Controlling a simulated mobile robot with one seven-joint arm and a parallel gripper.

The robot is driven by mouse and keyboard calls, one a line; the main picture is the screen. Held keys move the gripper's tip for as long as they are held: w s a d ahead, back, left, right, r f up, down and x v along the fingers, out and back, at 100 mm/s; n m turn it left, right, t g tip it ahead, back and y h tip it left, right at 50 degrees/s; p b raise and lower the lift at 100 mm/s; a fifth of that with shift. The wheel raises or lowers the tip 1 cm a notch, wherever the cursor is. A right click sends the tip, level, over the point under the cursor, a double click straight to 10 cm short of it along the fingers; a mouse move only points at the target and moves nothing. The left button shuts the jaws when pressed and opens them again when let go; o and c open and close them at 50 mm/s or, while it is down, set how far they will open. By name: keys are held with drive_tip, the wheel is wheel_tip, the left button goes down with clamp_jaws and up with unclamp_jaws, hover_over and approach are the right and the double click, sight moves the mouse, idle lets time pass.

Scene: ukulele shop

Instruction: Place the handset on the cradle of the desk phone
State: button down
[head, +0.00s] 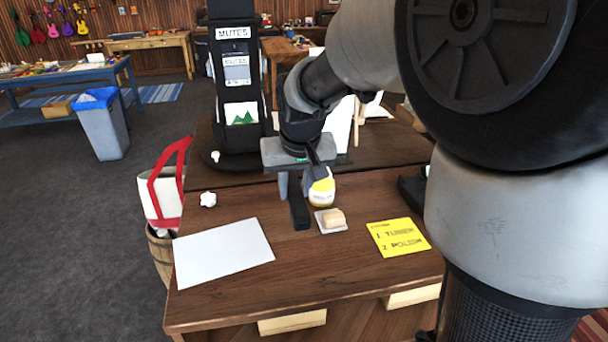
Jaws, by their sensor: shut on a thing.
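My gripper (296,182) is above the far middle part of the wooden desk, pointing down. It is shut on a dark, long handset (299,212), which hangs upright below the grey jaws. I cannot tell whether its lower end touches the desk. A black thing (411,191) at the desk's right side, mostly hidden behind my arm, looks like the desk phone. Its cradle cannot be made out. The handset is well to the left of it.
A yellow-and-white bottle (322,190) stands just right of the handset. Nearby are a small dish (331,229) with a tan block (334,217), a yellow note (398,238), white paper (223,252) and a small white object (208,199). A dark display stand (236,90) rises behind. The desk's front middle is clear.

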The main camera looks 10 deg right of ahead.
drive_tip(key=f, duration=0.5)
drive_tip(key=shift+s+f, duration=0.2)
drive_tip(key=shift+f, duration=2.1)
drive_tip(key=shift+f, duration=0.1)
drive_tip(key=c, duration=1.8)
unclamp_jaws()
drive_tip(key=shift+f, duration=0.1)
drive_tip(key=o, duration=0.4)
drive_tip(key=shift+r, duration=0.2)
